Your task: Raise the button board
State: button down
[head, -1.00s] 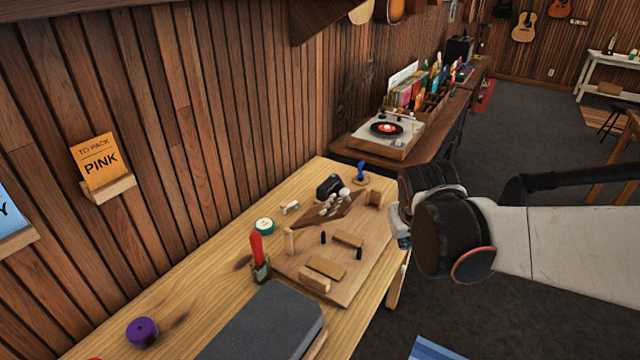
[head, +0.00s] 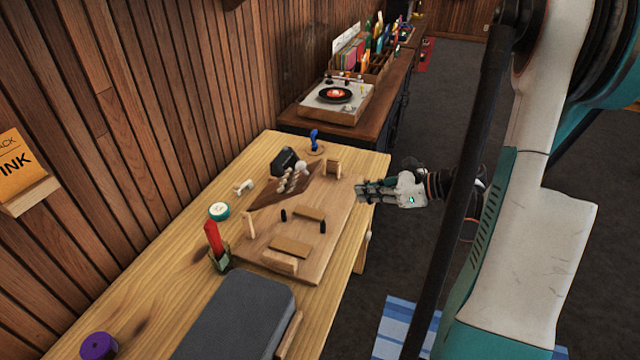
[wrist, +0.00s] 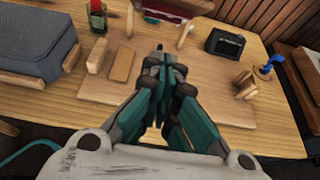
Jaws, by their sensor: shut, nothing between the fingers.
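The button board appears to be the dark brown tilted board (head: 272,192) with several pale round knobs (head: 290,182) on its upper side. It leans over the back part of a flat wooden base (head: 335,222) on the workbench. My gripper (head: 361,190) is at the base's right edge in the head view, to the right of the tilted board and apart from it. Its fingers are together and empty. In the wrist view my gripper (wrist: 159,52) points at the bench and covers the middle of the base (wrist: 215,108).
Wooden blocks (head: 310,213) and short black pegs stand on the base. Around it are a black device (head: 284,160), a blue-handled tool (head: 314,138), a teal-rimmed tin (head: 219,211), a red item in a green holder (head: 214,240) and a grey case (head: 240,318). Floor is open on the right.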

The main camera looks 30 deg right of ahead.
jog(key=w+a+b, duration=0.2)
jog(key=w+a, duration=0.5)
jog(key=w, duration=0.2)
jog(key=shift+f+b, duration=0.35)
jog(key=shift+f, duration=0.05)
